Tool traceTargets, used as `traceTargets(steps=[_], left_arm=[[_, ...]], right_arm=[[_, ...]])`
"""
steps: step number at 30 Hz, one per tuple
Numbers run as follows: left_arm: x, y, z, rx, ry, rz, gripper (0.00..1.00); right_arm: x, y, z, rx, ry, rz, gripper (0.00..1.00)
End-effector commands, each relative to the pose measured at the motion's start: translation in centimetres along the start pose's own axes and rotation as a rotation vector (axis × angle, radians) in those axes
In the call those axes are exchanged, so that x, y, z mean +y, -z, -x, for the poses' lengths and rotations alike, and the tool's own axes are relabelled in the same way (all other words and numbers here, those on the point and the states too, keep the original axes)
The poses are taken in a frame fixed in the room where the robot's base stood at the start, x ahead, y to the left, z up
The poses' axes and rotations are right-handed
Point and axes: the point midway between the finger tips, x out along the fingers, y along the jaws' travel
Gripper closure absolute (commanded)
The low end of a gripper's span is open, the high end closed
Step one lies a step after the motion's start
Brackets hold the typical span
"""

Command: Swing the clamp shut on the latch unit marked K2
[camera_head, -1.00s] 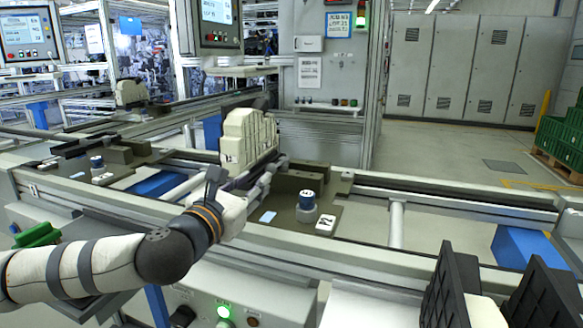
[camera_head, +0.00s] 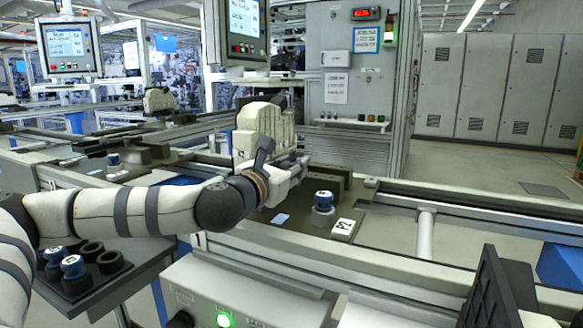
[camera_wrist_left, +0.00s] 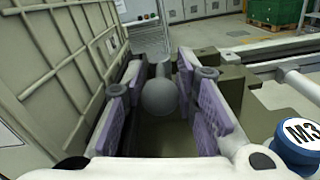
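The label K2 (camera_head: 343,228) is a white tag on the front of a dark fixture plate (camera_head: 295,221) on the line. Behind the tag stands a blue-capped knob (camera_head: 323,200); in the wrist view its cap (camera_wrist_left: 298,142) reads M3. A cream ribbed casting (camera_head: 263,128) stands upright at the fixture; its wall fills the left of the wrist view. My left gripper (camera_head: 297,172) is beside the casting. In the wrist view its purple-padded fingers (camera_wrist_left: 160,105) are open either side of a grey ball-ended handle (camera_wrist_left: 160,97), not visibly gripping it. My right gripper is out of view.
A similar fixture with a blue-capped knob (camera_head: 114,160) lies further left. A dark tray (camera_head: 110,262) with blue-capped pieces is at front left. Black upright panels (camera_head: 492,292) stand at front right. Rails (camera_head: 470,205) run right.

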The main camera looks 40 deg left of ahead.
Motion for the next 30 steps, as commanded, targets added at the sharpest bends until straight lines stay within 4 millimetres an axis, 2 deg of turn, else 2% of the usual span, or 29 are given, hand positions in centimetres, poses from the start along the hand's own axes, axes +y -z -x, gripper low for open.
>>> traceTargets(steps=[1, 3, 13, 21, 30], left_arm=[[0.0, 0.0, 0.0, 0.000, 0.000, 0.000, 0.86], [0.0, 0.0, 0.0, 0.000, 0.000, 0.000, 1.00], [-0.1, 0.2, 0.0, 0.005, -0.012, -0.003, 1.00], [-0.8, 0.4, -0.3, 0.046, -0.200, -0.007, 1.00], [-0.9, 0.0, -0.1, 0.054, -0.255, -0.001, 1.00]], right_arm=[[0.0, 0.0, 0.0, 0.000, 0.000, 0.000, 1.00], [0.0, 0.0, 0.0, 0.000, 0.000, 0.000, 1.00], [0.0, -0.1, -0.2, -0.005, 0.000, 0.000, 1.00], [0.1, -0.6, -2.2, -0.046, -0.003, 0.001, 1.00], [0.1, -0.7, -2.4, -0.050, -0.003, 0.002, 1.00]])
